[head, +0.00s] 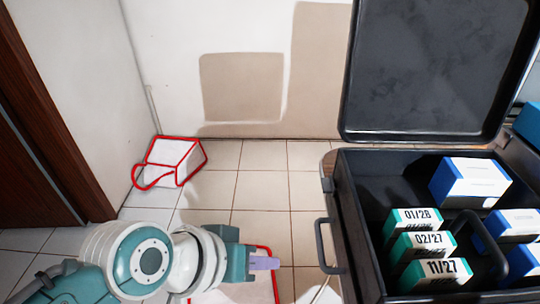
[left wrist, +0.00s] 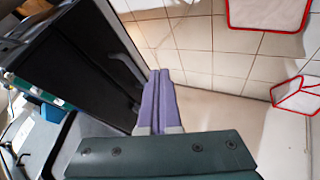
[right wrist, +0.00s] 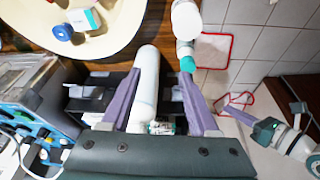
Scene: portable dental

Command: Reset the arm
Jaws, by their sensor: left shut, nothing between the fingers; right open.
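My left arm comes in from the left in the head view, and its gripper (head: 265,263) is above the tiled floor, left of the open black case (head: 368,245), apart from it. In the left wrist view the two purple fingers (left wrist: 158,95) are pressed together with nothing between them. My right gripper is not visible in the head view. In the right wrist view its purple fingers (right wrist: 168,65) are spread apart. A white cylinder shows in the gap; I cannot tell that it is touched.
The case holds boxes dated 01/28 (head: 413,220), 02/27 (head: 422,243) and 11/27 (head: 436,270), plus blue-white boxes (head: 470,181). Its lid (head: 435,65) stands open. A red-edged white bin (head: 172,160) is by the wall. A cream tray (right wrist: 118,38) shows in the right wrist view.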

